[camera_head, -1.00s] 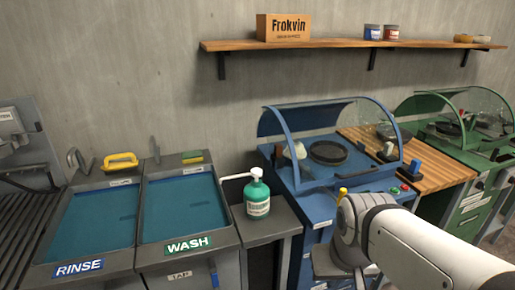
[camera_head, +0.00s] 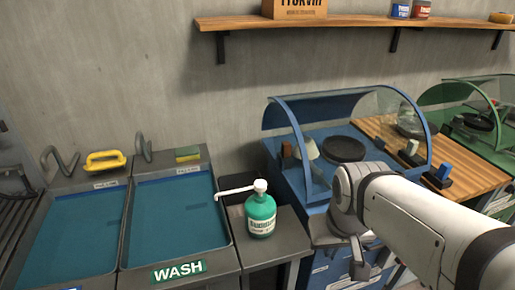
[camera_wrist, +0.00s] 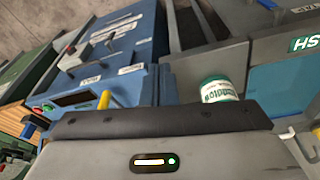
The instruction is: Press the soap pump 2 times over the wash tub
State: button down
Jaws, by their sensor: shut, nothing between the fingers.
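The soap pump bottle (camera_head: 261,215) is green with a white pump head. It stands upright on a grey ledge right of the wash tub, its long white spout (camera_head: 236,192) reaching left toward the tub's right edge. The wash tub (camera_head: 175,218) holds blue water and bears a green WASH sign (camera_head: 178,271). In the wrist view the bottle (camera_wrist: 219,90) shows just beyond the dark front edge of my gripper (camera_wrist: 155,120), its lower part hidden. My gripper is shut and empty, apart from the bottle. In the head view my arm is right of the bottle.
A rinse tub (camera_head: 75,235) lies left of the wash tub. A blue machine with a clear curved hood (camera_head: 345,107) stands right of the bottle, beside a wooden counter (camera_head: 455,160). A wall shelf (camera_head: 350,22) runs above. A yellow-handled brush (camera_head: 106,160) and sponge (camera_head: 187,154) sit behind the tubs.

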jog(key=w+r+n+h+p, duration=0.1)
jog(key=w+r+n+p, duration=0.2)
jog(key=r+n, duration=0.1)
notch_tip(320, 180, up, 10)
jog(key=f+n+t+h+p, duration=0.1)
jog(key=n+t+h+p, duration=0.55)
jog(key=n, duration=0.85)
send_over(257, 185)
jog(key=p, duration=0.1)
jog(key=g+y, duration=0.2)
jog(key=shift+s+r, duration=0.15)
jog(key=shift+r, duration=0.05)
jog(key=shift+t, duration=0.25)
notch_tip(257, 185, down, 9)
jog(key=b, duration=0.6)
jog(key=shift+r+b, duration=0.1)
jog(key=shift+b, duration=0.25)
jog(key=shift+f+b, duration=0.4)
